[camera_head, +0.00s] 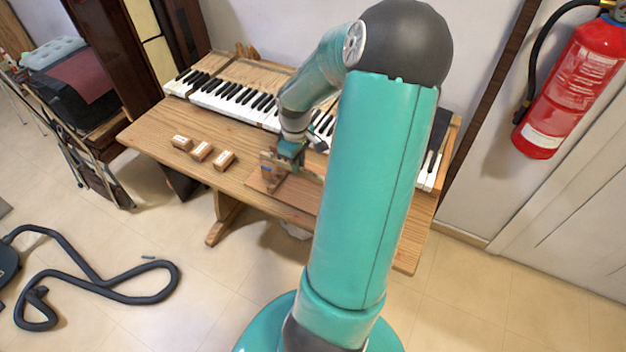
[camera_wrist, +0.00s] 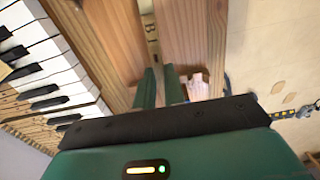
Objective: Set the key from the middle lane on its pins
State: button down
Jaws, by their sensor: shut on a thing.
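My gripper (camera_wrist: 160,78) points down at a wooden lane tray (camera_head: 257,184) on the front of the table. In the wrist view its two green fingers are close together and shut on a narrow piece, which I take to be the middle-lane key. The fingers hide most of that key. A pale strip with a letter B (camera_wrist: 152,48) lies just beyond the fingertips, between wooden boards (camera_wrist: 188,35). The piano keyboard (camera_head: 235,100) stands behind the tray; in the wrist view it is at the left (camera_wrist: 40,75). My arm hides its middle right, and I cannot make out the pins.
Several small wooden blocks (camera_head: 201,151) lie on the table (camera_head: 160,130) left of the tray. Bare table top lies around them. A fire extinguisher (camera_head: 572,85) hangs on the wall at the right. A vacuum hose (camera_head: 110,295) lies on the floor at the left.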

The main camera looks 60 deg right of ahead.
jog(key=shift+r, duration=2.6)
